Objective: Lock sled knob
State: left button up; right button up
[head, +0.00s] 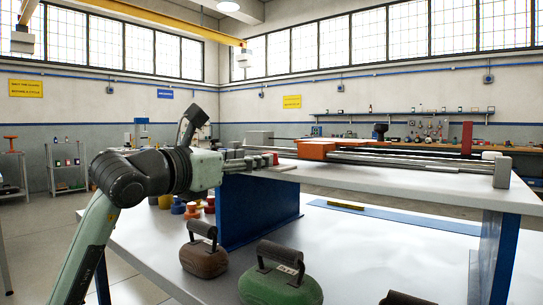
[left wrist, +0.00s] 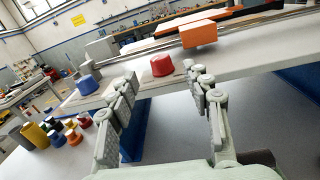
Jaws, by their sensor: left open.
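My left gripper (head: 262,160) reaches in from the left to the near edge of the raised grey bench top. In the left wrist view its two fingers (left wrist: 165,82) are spread apart with nothing between the pads. A red knob (left wrist: 163,66) stands on the bench edge just beyond the fingertips, in line with the gap. A blue knob (left wrist: 87,85) stands to its left, beyond the left finger. An orange sled block (left wrist: 198,34) sits by the rails behind; it also shows in the head view (head: 317,150). My right gripper is out of view.
Long metal rails (head: 420,162) run along the bench top to an end block (head: 502,171). Below, a brown weight (head: 204,262) and a green weight (head: 282,288) with handles stand on the lower table. Several coloured knobs (left wrist: 72,136) stand at lower left. A blue support panel (head: 258,212) holds the bench.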

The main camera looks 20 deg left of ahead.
pick_arm(q)
jog(key=p+x, duration=0.1)
jog(key=x, duration=0.6)
jog(key=shift+w+d, duration=0.1)
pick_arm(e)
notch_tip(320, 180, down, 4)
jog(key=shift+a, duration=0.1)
pick_arm(q)
jog(key=shift+c, duration=0.2)
grip_shut()
jog(key=shift+f+h, duration=0.1)
jog(key=shift+h, duration=0.2)
jog(key=shift+m+g+h, duration=0.3)
jog(key=shift+m+h, duration=0.2)
jog(key=shift+m+g+h+b, duration=0.6)
jog(key=shift+m+h, duration=0.4)
jog(key=shift+h, duration=0.4)
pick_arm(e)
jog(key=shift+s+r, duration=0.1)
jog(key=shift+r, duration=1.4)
